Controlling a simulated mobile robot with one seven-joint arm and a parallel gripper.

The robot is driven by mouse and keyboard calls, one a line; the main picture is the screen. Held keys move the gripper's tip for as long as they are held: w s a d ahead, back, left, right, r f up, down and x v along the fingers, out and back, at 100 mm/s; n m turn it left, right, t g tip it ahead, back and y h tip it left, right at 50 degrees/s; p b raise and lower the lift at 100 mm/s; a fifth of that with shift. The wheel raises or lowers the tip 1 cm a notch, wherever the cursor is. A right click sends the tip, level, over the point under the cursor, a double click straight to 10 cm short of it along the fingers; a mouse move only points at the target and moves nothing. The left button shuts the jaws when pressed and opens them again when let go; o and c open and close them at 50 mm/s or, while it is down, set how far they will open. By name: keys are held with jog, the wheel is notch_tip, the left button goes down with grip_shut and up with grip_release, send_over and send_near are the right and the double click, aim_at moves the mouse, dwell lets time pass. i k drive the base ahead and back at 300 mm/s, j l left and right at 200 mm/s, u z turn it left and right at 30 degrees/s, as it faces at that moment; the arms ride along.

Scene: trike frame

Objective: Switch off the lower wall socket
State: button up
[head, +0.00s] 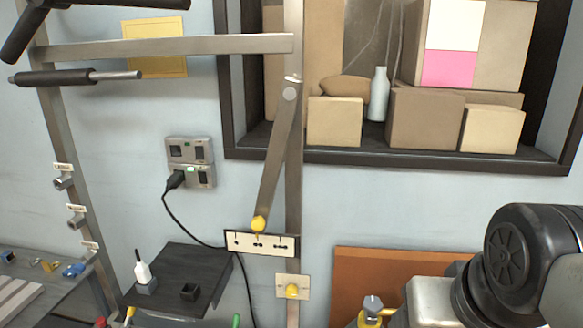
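A grey double wall socket is fixed to the pale blue wall left of the metal frame post. Its upper socket (190,150) has nothing plugged in. Its lower socket (206,177) has a black plug (175,180) in its left side, with a black cable hanging from it. A small green and white mark shows near the top of the lower socket, and a dark patch on its right; the switch position is too small to tell. My arm shows at the lower right, well apart from the socket. My gripper's fingers do not show.
The metal post (293,200) with a slanted lever (275,165) and a label plate (262,243) stands right of the socket. A dark shelf (185,270) lies below. A wall cabinet (400,160) with boxes and a bottle is at upper right. The wall around the socket is clear.

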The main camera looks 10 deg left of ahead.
aim_at(202, 176)
jog(key=j+u, duration=0.3)
jog(key=j, duration=0.4)
jog(key=j+u, duration=0.3)
jog(key=j, duration=0.45)
